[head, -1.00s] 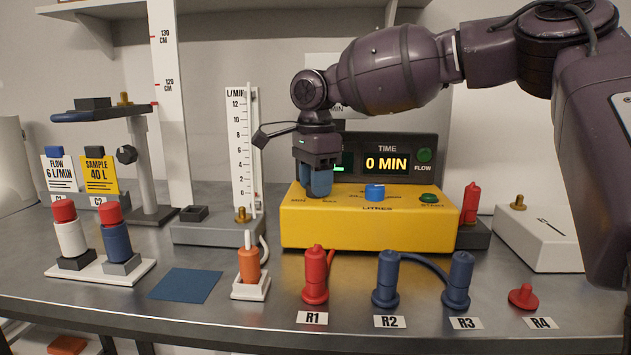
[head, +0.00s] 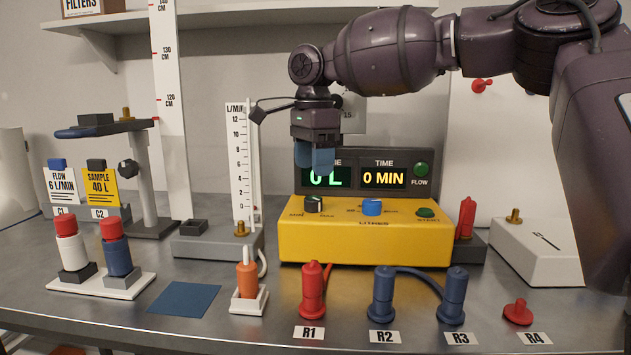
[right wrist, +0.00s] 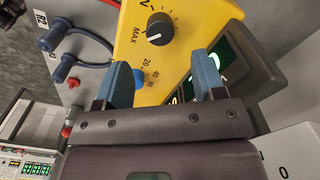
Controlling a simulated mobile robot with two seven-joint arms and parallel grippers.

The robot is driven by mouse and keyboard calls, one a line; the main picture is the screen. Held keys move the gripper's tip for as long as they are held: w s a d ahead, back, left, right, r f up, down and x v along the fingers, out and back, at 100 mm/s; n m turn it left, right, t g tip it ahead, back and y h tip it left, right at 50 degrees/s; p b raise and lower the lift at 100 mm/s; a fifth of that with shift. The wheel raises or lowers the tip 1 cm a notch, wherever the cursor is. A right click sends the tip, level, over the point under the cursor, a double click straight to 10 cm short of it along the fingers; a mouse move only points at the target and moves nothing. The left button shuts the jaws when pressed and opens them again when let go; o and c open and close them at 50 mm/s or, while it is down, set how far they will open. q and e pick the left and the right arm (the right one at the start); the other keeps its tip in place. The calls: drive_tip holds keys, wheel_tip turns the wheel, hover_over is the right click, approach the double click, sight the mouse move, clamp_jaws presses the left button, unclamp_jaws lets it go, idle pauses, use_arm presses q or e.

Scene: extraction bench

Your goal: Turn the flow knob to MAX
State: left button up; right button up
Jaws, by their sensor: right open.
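The flow knob (head: 314,204) is a small black dial at the left of the yellow box's (head: 375,240) top, between MIN and MAX marks. In the right wrist view the black knob (right wrist: 160,28) shows a white pointer line that lies toward the MAX lettering. My right gripper (head: 315,158) hangs above the knob, clear of it, with its blue fingers pointing down. In the right wrist view its two fingers (right wrist: 163,84) are apart with nothing between them. My left gripper is not in view.
A blue knob (head: 372,207) and a green button (head: 426,212) sit right of the black knob. The display (head: 384,178) stands behind, partly hidden by my fingers. A flow tube (head: 241,165) stands close at left. Red and blue fittings (head: 314,290) stand in front.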

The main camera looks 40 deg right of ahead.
sight(314, 198)
drive_tip(key=shift+r, duration=1.95)
